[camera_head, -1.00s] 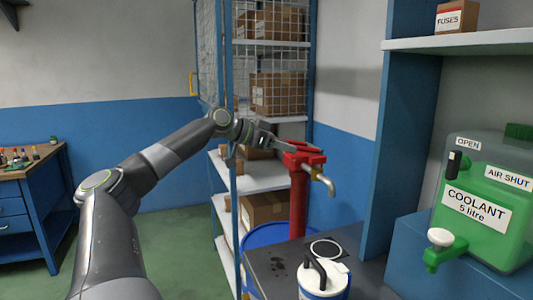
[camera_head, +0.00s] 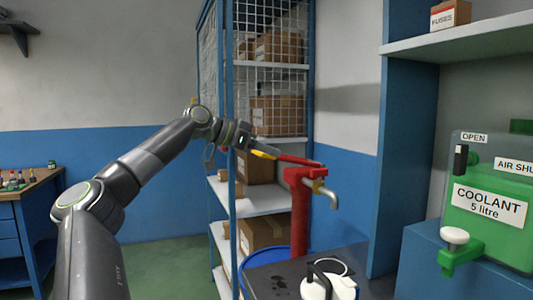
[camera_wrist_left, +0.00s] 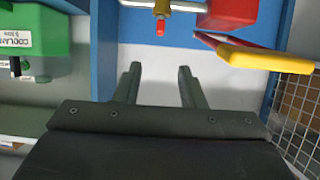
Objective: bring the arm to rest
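My left gripper (camera_head: 246,139) is at the end of my left arm, near the yellow grip (camera_head: 264,154) of the red pump handle in the head view. In the left wrist view its two fingers (camera_wrist_left: 160,72) are apart with nothing between them. The yellow grip (camera_wrist_left: 265,57) lies beyond and to the right of the fingers there, apart from them. The red hand pump (camera_head: 299,205) stands upright with a metal spout. My right gripper is not in view.
A mesh-sided shelf (camera_head: 233,190) with cardboard boxes stands close behind the gripper. A white-lidded can (camera_head: 328,288) sits below the spout. A green coolant container (camera_head: 490,215) is at right. A workbench (camera_head: 25,230) is at far left, with open floor beside it.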

